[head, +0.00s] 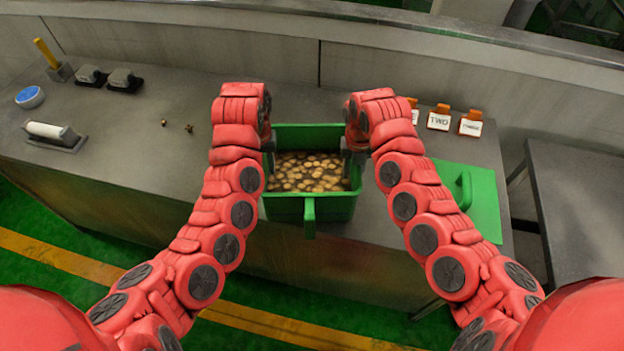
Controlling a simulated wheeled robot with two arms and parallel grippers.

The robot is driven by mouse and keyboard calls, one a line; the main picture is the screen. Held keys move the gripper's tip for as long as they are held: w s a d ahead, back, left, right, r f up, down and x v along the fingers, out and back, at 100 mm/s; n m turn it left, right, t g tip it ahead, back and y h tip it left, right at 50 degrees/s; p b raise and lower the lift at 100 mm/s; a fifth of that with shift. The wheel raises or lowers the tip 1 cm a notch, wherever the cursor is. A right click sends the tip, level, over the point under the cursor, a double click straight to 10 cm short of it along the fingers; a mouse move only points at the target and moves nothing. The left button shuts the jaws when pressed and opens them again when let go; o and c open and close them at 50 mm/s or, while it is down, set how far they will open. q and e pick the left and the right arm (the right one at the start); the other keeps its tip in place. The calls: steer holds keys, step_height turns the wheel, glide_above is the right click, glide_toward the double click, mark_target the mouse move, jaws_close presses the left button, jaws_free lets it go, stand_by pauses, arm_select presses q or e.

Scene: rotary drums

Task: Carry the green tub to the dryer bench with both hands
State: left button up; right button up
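The green tub (334,208) is upright near the front edge of the long grey bench, with many small tan-brown round pieces (305,172) inside and a green handle (309,218) at its front. My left gripper (269,152) is at the tub's left side wall, near the rim. My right gripper (352,152) is at its right side wall. The wrists hide much of both grippers, so I cannot tell whether the fingers are closed on the walls. I also cannot tell whether the tub touches the bench. No bench is clearly marked as the dryer bench.
A green lid-like panel with a handle (484,205) lies right of my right arm. Labelled orange-topped containers (439,119) stand behind it. A separate dark grey table (585,205) is at the right. Small tools (54,135) lie on the long bench (130,150) at the left.

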step_height(320, 180, up, 7)
steer(key=shift+r, duration=0.15)
stand_by(0.5)
